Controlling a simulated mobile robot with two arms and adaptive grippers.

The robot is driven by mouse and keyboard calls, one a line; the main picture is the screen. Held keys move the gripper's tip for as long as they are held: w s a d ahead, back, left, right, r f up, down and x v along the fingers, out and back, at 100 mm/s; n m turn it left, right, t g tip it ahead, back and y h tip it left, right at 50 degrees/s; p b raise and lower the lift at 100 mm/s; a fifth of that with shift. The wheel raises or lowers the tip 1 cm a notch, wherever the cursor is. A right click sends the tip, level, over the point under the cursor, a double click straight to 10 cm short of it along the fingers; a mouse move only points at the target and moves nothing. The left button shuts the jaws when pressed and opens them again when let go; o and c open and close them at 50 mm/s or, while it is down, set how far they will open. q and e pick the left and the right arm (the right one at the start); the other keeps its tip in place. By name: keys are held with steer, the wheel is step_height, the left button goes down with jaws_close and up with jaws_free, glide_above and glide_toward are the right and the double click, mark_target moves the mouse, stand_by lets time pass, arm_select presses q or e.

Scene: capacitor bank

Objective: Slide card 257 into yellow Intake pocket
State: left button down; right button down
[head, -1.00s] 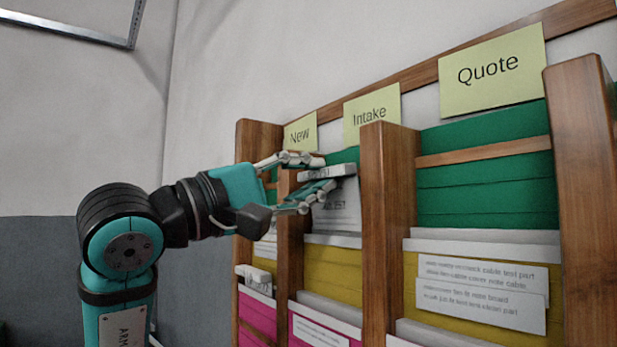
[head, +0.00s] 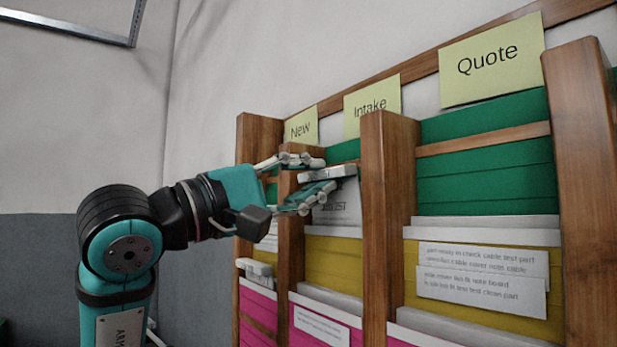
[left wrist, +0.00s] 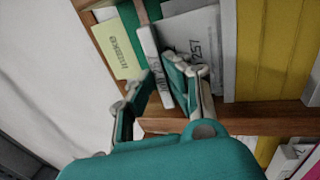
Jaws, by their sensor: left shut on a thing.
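Card 257 (head: 340,206) is a pale card with a thick white top edge. My left gripper (head: 325,172) is shut on that top edge in the Intake column, and the card hangs down from it. The left wrist view also shows the card (left wrist: 197,38) with its printed number, and my left gripper (left wrist: 160,92) at its top edge. The yellow Intake pocket (head: 334,268) lies just below, with a pale lip. The card's lower edge meets this lip; I cannot tell whether it is behind it. My right gripper is not in view.
Wooden dividers (head: 388,220) and (head: 291,220) stand close on both sides of the Intake column. A green pocket (head: 343,151) is behind the gripper, and pink pockets (head: 318,318) are below. The Quote column (head: 483,190) is to the right.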

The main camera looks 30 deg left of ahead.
arm_select(q)
steer(key=shift+f+b, duration=1.35)
steer(key=shift+f, duration=0.4)
steer(key=c, duration=1.2)
jaws_free()
steer(key=shift+c, duration=0.2)
glide_toward(332, 198)
steer(key=shift+v, duration=3)
steer(key=shift+a, duration=0.1)
